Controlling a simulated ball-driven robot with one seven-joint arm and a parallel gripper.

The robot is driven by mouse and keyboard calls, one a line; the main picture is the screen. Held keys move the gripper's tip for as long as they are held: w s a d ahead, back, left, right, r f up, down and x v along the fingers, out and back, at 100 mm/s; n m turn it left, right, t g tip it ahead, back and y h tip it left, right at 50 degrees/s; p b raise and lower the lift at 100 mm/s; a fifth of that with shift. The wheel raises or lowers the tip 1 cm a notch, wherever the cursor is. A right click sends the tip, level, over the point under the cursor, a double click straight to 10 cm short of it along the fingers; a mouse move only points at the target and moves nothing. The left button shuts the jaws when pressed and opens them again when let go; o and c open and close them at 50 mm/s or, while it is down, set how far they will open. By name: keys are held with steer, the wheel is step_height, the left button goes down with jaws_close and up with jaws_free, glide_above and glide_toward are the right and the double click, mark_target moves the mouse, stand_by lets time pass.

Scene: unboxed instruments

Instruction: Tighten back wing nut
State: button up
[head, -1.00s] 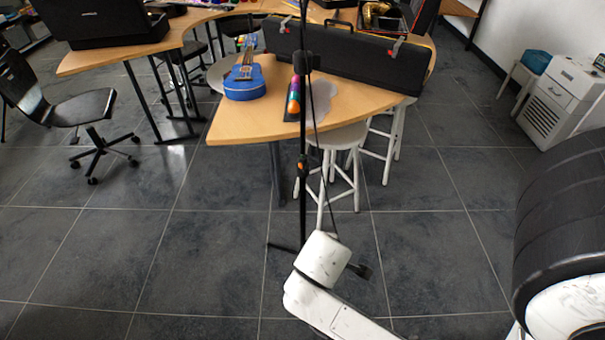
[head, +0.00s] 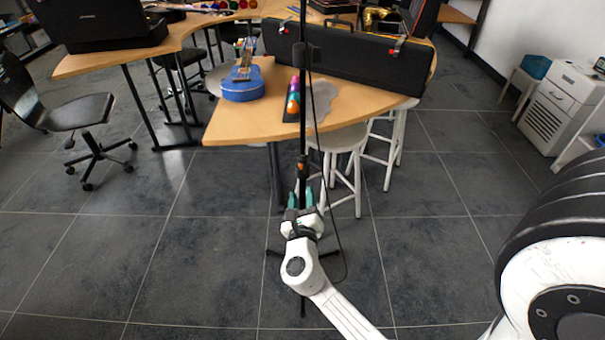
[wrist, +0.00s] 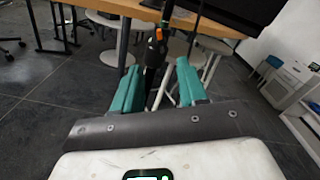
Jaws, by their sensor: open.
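A thin black stand (head: 302,120) rises upright in front of the table. A small orange part (head: 302,163) marks its mid-height collar; it also shows in the wrist view (wrist: 159,34). I cannot make out for sure which part is the back wing nut. My gripper (head: 302,190) has teal fingers and is at the stand, just below the orange part. In the wrist view my gripper (wrist: 157,72) is open, with the dark pole appearing between its two fingers. Nothing is visibly gripped. I cannot tell whether a finger touches the pole.
A wooden table (head: 230,125) behind the stand holds a blue ukulele (head: 243,90) and a long black case (head: 350,58). White stools (head: 343,138) stand under its edge. A cable hangs close to the pole's right. An office chair (head: 80,115) is at left; the floor in front is clear.

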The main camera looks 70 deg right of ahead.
mark_target(303, 169)
steer(key=b+x, duration=0.1)
steer(key=x, duration=0.9)
steer(key=shift+d, duration=0.1)
jaws_close()
